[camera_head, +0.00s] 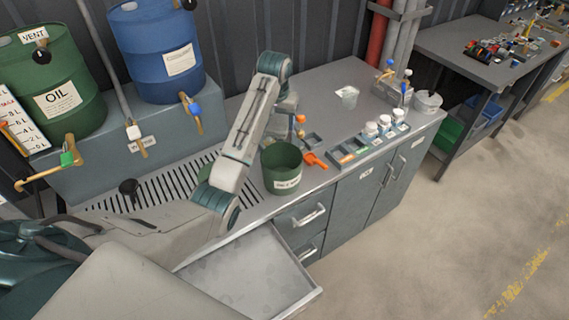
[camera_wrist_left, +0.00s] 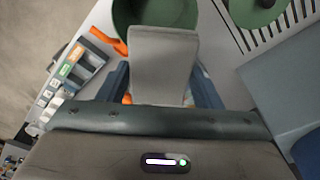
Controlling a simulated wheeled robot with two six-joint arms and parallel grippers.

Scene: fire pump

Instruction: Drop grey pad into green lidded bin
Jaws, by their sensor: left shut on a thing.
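The grey pad (camera_wrist_left: 163,60) is a flat light-grey piece, seen large between the two blue fingers of my left gripper (camera_wrist_left: 160,84) in the left wrist view. The gripper is shut on it. In the head view my left arm arches over the counter and its gripper end is mostly hidden behind the wrist. The green bin (camera_head: 282,172) stands open on the counter near its front edge. In the left wrist view the bin (camera_wrist_left: 128,14) shows at the top, partly behind the pad's far end. A round green lid (camera_wrist_left: 252,12) lies apart from it. My right gripper is not in view.
An orange tool (camera_head: 315,160) lies right of the bin, beside a tray (camera_head: 347,158) and several white-capped jars. A drawer (camera_head: 250,272) is open below. Green and blue drums (camera_head: 160,60) stand at the back left.

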